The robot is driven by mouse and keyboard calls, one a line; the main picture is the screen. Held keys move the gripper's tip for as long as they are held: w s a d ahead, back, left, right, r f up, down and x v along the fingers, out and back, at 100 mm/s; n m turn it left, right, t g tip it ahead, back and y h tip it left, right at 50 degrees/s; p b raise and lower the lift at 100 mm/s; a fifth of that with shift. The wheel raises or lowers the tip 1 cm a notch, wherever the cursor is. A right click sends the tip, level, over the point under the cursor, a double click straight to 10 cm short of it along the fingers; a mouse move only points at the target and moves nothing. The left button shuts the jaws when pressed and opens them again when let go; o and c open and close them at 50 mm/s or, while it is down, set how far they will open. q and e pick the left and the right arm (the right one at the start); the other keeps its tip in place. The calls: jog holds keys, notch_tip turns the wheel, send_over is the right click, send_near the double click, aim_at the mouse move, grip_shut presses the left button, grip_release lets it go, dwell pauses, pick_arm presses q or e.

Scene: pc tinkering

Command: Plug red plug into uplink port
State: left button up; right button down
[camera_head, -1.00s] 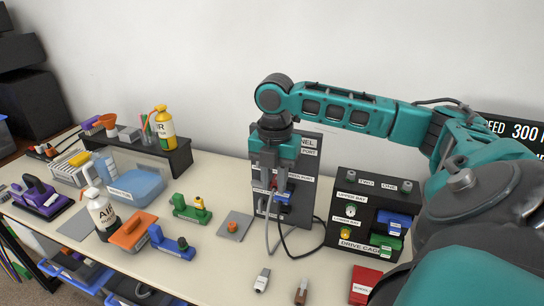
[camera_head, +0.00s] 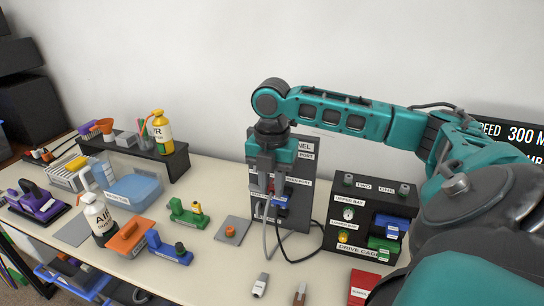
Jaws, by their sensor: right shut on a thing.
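The dark grey panel (camera_head: 298,216) stands upright at the back of the table, with white labels, one of them ending in "PORT". My right gripper (camera_head: 271,188) is in front of it, pointing down, shut on the red plug, of which only a small red part shows between the fingers. A grey cable (camera_head: 265,238) hangs below the gripper. The fingers hide the uplink port, and I cannot tell whether the plug is in it. A blue plug (camera_head: 282,199) sits at the panel just right of the fingers. My left gripper is not in view.
A black drive cage (camera_head: 370,201) stands right of the panel, and a black cable (camera_head: 288,256) loops in front. A grey pad (camera_head: 231,240) with an orange part lies left of the panel. Bottles, a blue box (camera_head: 136,188) and tools crowd the left side.

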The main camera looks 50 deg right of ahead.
jog(key=shift+w+d, duration=0.25)
jog(key=shift+d, duration=0.35)
jog(key=shift+w+d, duration=0.3)
jog(key=shift+d, duration=0.35)
jog(key=shift+w+d, duration=0.25)
jog(key=shift+d, duration=0.35)
jog(key=c, duration=0.9)
grip_release()
jog(key=shift+o, duration=0.2)
jog(key=shift+r, duration=2.5)
notch_tip(320, 180, up, 13)
